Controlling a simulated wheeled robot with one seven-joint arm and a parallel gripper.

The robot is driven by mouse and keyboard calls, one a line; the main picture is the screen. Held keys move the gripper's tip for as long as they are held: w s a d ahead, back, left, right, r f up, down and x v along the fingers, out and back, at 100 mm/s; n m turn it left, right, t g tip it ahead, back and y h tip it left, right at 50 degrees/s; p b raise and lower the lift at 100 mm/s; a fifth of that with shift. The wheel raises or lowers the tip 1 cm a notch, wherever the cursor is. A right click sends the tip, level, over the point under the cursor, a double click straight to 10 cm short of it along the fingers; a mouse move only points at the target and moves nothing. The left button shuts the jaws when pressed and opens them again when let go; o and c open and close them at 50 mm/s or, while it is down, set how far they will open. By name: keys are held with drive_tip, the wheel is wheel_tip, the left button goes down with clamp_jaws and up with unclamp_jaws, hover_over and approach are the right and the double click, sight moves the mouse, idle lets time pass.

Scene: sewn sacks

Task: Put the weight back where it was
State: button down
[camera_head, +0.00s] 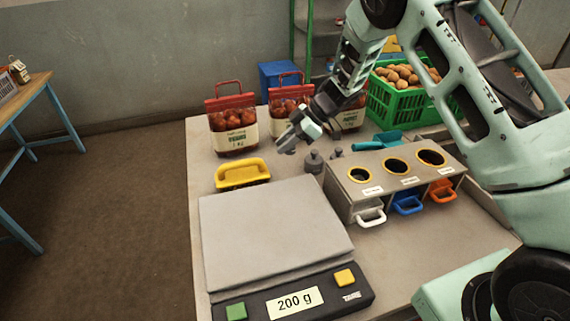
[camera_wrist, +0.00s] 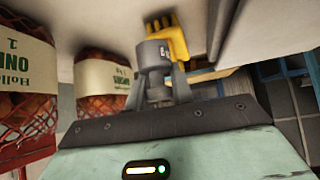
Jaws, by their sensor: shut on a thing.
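My gripper (camera_head: 291,143) is above the table, left of the sample box and behind the scale. In the wrist view it is shut on a grey metal weight (camera_wrist: 153,58), its narrow neck between the fingers. In the head view the held weight is hard to make out against the dark fingertips. A grey knobbed weight (camera_head: 313,161) stands on the table just right of and below the gripper, with a smaller weight (camera_head: 337,153) beside it. The scale (camera_head: 275,225) has a bare plate, and its display reads 200 g.
Red-topped net bags (camera_head: 233,125) stand at the back. A box (camera_head: 395,180) with three round holes and coloured handles is at the right, near a teal scoop (camera_head: 388,140) and a green crate (camera_head: 390,106).

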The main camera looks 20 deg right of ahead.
wheel_tip(320, 180, down, 8)
drive_tip(key=shift+f+p, duration=0.2)
drive_tip(key=shift+p, duration=0.65)
drive_tip(key=c, duration=1.2)
unclamp_jaws()
drive_tip(key=shift+f, duration=0.1)
